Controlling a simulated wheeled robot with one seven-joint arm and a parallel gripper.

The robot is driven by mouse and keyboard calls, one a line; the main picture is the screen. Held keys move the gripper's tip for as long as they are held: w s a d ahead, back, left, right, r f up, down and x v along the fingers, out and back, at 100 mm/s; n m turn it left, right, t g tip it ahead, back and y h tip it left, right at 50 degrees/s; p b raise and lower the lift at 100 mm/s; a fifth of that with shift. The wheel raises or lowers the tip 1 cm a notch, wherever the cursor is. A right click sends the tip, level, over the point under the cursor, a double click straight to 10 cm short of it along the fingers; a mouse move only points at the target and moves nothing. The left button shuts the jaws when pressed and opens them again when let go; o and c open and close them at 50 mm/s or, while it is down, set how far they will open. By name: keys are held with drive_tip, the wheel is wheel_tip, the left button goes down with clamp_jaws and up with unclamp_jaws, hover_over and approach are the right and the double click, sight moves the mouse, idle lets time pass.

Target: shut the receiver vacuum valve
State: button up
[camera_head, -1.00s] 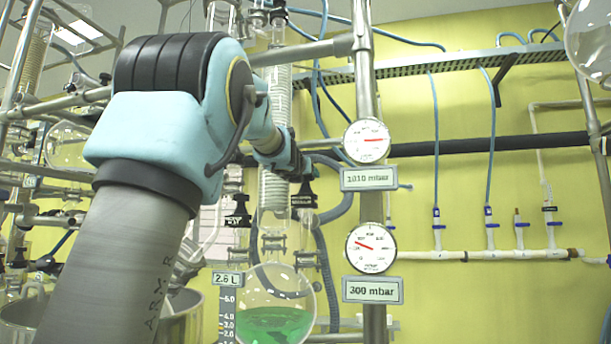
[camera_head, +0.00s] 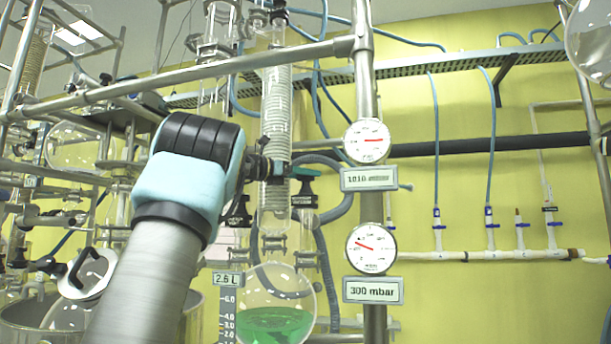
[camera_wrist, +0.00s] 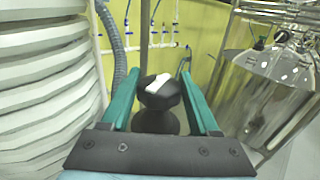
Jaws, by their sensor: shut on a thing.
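My gripper (camera_head: 303,173) reaches to the black valve (camera_head: 304,198) right of the glass coil column. In the wrist view, my gripper (camera_wrist: 160,74) has its two teal fingers on either side of a black round knob (camera_wrist: 158,96) with a white mark on top. It is shut on this knob. The mark lies slanted between the fingers. A second black valve (camera_head: 238,213) stands to the left, partly behind my arm. The valve labels are too small to read. The upper gauge (camera_head: 367,141) sits over a partly blurred display; the lower gauge (camera_head: 371,249) sits over "300 mbar".
A round flask (camera_head: 275,305) with green liquid hangs below the valves. The coil column (camera_head: 276,130) stands close beside my gripper, and a steel post (camera_head: 367,80) is to the right. Steel vessels (camera_wrist: 270,95) show at right in the wrist view.

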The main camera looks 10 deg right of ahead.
drive_tip(key=shift+g, duration=0.3)
drive_tip(key=o, duration=1.4)
